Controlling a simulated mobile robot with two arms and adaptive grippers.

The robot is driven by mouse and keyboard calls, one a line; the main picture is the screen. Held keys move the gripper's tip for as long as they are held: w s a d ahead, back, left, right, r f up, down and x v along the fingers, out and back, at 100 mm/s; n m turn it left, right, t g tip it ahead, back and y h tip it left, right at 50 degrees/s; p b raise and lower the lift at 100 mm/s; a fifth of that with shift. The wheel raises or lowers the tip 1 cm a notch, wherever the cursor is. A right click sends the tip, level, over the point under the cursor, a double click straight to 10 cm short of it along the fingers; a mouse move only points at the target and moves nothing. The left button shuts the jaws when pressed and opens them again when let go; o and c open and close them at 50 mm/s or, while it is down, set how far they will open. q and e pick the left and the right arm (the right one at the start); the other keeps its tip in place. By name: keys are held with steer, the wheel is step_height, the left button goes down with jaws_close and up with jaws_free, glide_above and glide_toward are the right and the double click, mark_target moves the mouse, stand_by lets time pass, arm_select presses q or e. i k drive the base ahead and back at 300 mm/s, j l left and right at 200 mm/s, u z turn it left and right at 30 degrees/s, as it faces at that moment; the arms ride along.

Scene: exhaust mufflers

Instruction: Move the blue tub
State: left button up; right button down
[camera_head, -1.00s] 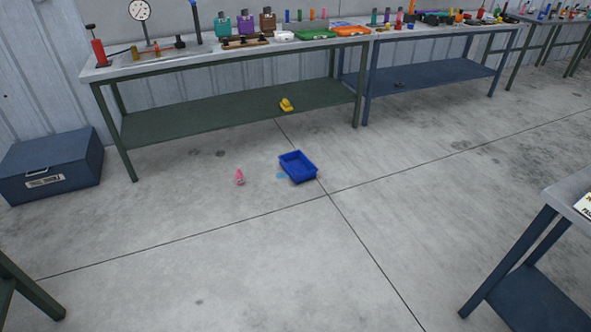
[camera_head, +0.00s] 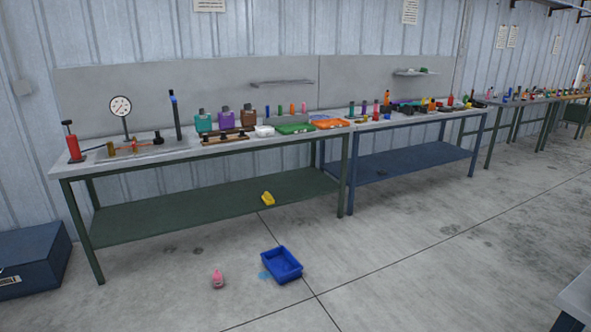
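The blue tub (camera_head: 282,265) is an open, rectangular, shallow bin. It sits upright on the concrete floor in front of the workbenches, at the lower middle of the head view. It looks empty. Neither of my grippers shows in the head view.
A yellow object (camera_head: 267,198) is on the green bench's lower shelf (camera_head: 190,207). A dark blue box (camera_head: 35,262) is at the left. Another table's corner (camera_head: 577,300) is at lower right. Open floor lies right of the tub.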

mark_target(283, 267)
steer(key=i+z, duration=0.1)
steer(key=i, duration=2.4)
